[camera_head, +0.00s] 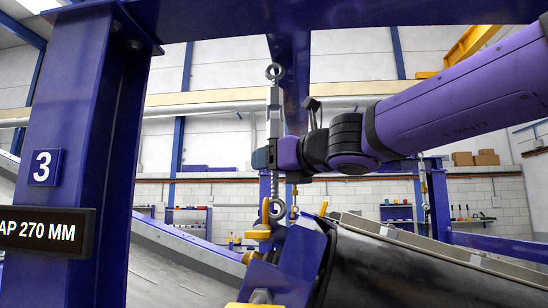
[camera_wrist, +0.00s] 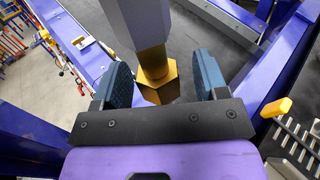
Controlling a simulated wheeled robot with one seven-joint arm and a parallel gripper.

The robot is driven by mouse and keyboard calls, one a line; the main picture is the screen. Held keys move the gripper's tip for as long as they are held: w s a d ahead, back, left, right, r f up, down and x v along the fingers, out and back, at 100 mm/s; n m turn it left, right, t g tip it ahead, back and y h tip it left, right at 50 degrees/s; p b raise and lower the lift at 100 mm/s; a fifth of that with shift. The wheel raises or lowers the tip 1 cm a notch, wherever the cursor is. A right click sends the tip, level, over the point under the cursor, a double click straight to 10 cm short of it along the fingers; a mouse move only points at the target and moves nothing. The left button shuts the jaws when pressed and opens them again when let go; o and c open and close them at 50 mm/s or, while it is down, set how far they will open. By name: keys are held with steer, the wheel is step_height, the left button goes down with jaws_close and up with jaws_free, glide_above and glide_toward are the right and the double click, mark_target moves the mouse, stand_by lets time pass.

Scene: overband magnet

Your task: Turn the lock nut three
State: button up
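The lock nut (camera_wrist: 160,85) is a brass-coloured hex nut in the wrist view, below a grey hexagonal turnbuckle body (camera_wrist: 140,22) with a short brass section between. My gripper (camera_wrist: 163,82) has its two blue-grey pads on either side of the nut, with a gap visible on each side. It looks open and holds nothing. The nut is hidden there behind the gripper.
The blue post (camera_head: 75,120) stands close on the left. A blue beam (camera_head: 340,12) crosses overhead. A yellow-tipped part (camera_wrist: 276,108) shows right of the gripper in the wrist view.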

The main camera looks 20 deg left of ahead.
steer(key=v, duration=0.8)
stand_by(1.0)
steer(key=o, duration=0.6)
steer(key=shift+c, duration=0.2)
steer(key=v, duration=1.1)
steer(key=shift+w, duration=0.1)
steer(key=shift+c, duration=0.3)
